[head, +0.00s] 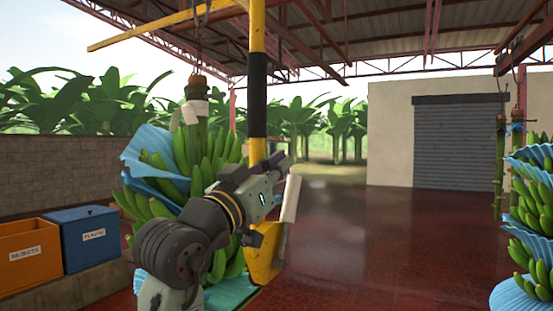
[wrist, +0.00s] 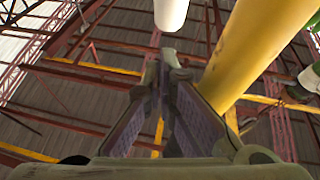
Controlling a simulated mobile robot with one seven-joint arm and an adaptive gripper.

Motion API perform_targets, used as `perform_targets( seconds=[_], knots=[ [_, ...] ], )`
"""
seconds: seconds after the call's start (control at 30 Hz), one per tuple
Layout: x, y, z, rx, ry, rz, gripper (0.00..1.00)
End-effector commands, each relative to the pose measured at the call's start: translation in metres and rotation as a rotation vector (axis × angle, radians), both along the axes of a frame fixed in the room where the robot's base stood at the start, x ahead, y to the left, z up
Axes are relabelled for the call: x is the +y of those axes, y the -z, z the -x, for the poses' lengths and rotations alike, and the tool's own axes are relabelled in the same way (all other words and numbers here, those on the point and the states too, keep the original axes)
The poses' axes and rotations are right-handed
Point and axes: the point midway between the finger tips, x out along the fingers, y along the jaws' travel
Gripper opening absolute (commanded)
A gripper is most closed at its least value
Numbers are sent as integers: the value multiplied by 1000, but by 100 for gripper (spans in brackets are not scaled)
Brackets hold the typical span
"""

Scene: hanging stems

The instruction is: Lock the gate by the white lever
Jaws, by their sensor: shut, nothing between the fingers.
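The white lever (head: 291,198) is a pale bar, slightly tilted, beside the lower yellow bracket (head: 265,252) of the yellow and black post (head: 257,97). In the wrist view a white rounded end (wrist: 171,13), apparently the lever, shows just beyond my fingertips, with a gap in the picture. My gripper (head: 284,163) is near the lever's upper end in the head view; I cannot tell whether they touch. In the wrist view my gripper (wrist: 168,57) is shut and empty. The yellow post (wrist: 250,50) rises to the right of the fingers. A yellow overhead bar (head: 150,28) reaches left from the post's top.
A banana bunch (head: 200,150) with blue sheets hangs behind my arm. More bunches (head: 532,205) hang at the far right. An orange bin (head: 28,268) and a blue bin (head: 88,250) stand at the left. The red floor (head: 390,245) right of the post is clear.

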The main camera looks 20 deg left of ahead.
Motion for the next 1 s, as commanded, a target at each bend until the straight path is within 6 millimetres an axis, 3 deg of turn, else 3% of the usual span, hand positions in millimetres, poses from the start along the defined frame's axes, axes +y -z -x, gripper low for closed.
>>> perform_targets(
  seconds=[0.73,1.0],
  knots=[
    [0,1,-5,50,1,-4,0],
    [-3,-14,-11,49,4,-4,0]
  ],
)
